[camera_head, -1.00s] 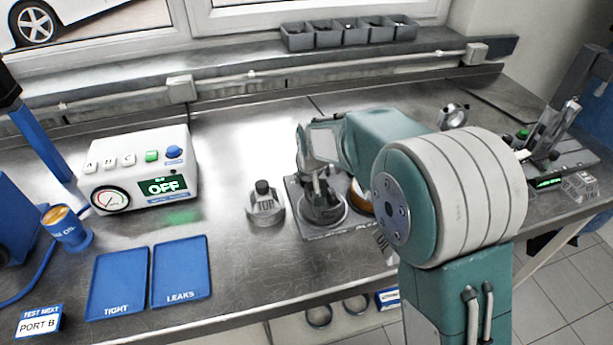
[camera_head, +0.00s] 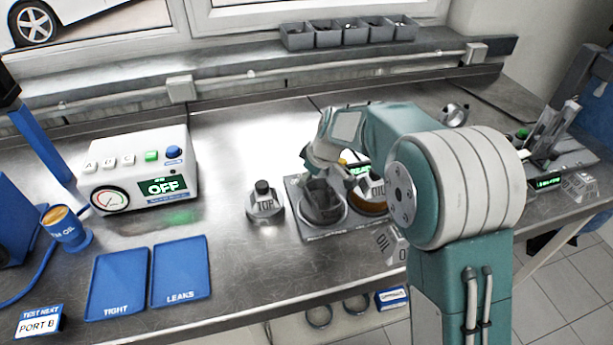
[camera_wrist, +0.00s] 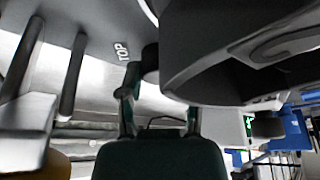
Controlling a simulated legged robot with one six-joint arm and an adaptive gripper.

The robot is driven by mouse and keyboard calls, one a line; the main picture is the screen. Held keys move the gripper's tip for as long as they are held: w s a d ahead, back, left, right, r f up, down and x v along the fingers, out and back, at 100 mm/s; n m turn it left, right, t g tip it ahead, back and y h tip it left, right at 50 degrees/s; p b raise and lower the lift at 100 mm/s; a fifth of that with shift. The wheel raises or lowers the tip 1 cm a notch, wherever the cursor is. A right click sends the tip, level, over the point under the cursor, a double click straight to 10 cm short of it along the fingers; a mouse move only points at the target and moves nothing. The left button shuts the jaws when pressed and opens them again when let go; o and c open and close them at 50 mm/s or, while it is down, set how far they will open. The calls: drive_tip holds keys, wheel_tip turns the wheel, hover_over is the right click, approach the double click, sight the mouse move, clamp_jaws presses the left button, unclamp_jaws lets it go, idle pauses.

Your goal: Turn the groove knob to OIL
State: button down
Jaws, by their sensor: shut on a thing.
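My gripper (camera_head: 322,182) is over the left round seat of a small two-seat plate on the bench, partly hidden by my own wrist. It is shut on a dark grey part (camera_head: 322,207) at that seat; I cannot tell its full shape. A grey six-sided block with a black top knob (camera_head: 263,187) and a TOP label (camera_head: 266,206) stands just left of the plate, apart from my gripper. TOP lettering also shows in the wrist view (camera_wrist: 122,50). An OIL label (camera_head: 378,188) is by the right, amber-coloured seat. I cannot tell for certain which part is the groove knob.
A white tester (camera_head: 150,165) reading OFF stands at the left. Two blue trays, TIGHT (camera_head: 117,280) and LEAKS (camera_head: 180,272), lie in front of it. A block labelled OIL (camera_head: 388,244) is near the bench's front edge. Grey bins (camera_head: 348,32) line the back ledge.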

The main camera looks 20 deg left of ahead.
drive_tip(key=shift+f+n, duration=0.2)
drive_tip(key=shift+n, duration=0.1)
idle(0.4)
drive_tip(key=shift+c, duration=1.4)
unclamp_jaws()
drive_tip(key=shift+r, duration=0.2)
drive_tip(key=shift+d+r, duration=0.15)
drive_tip(key=shift+r, duration=0.2)
drive_tip(key=w+v, duration=0.1)
drive_tip(key=v, duration=0.9)
drive_tip(key=shift+s+d+r, duration=0.2)
drive_tip(key=shift+s+r, duration=0.2)
drive_tip(key=shift+r, duration=0.05)
